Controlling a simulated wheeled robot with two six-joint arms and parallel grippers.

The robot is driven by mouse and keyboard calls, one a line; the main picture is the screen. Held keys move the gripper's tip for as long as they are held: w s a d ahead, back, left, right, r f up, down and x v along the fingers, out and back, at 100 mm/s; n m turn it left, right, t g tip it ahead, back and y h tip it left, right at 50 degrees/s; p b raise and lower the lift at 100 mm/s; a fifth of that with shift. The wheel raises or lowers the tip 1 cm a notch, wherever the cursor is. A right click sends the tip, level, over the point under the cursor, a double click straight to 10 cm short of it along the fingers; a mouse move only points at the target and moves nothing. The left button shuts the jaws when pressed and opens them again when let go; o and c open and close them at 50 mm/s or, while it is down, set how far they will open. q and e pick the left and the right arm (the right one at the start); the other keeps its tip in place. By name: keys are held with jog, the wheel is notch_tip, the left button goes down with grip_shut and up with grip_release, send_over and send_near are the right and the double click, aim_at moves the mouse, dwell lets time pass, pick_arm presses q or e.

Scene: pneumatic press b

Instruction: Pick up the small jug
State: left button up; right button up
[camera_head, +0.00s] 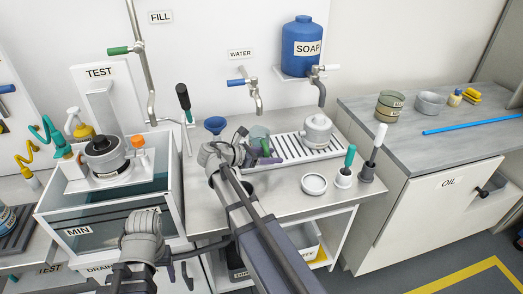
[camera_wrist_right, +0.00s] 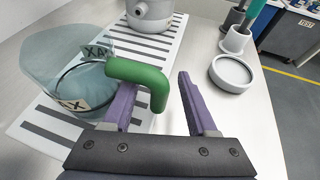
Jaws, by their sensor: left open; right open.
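The small jug is see-through and bluish, with a green handle and a MAX label. In the right wrist view the jug (camera_wrist_right: 45,60) stands at the left on the striped drain tray. Its green handle (camera_wrist_right: 150,78) reaches between the two purple fingers of my right gripper (camera_wrist_right: 158,100), which is open. I cannot tell whether the fingers touch the handle. In the head view the jug (camera_head: 260,132) is partly hidden behind my right wrist and gripper (camera_head: 268,157). Part of my left arm shows low at the left; its gripper fingers are not visible.
A grey lidded pot (camera_head: 317,131) stands on the drain tray (camera_head: 296,152), right of the jug. A round white dish (camera_head: 314,184) and two holders with handled tools stand further right. A water tap (camera_head: 254,96) hangs behind. A glass-walled tank (camera_head: 110,225) is left.

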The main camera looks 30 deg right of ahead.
jog(key=shift+x, duration=0.85)
jog(key=shift+a, duration=0.1)
grip_shut()
dwell(0.6)
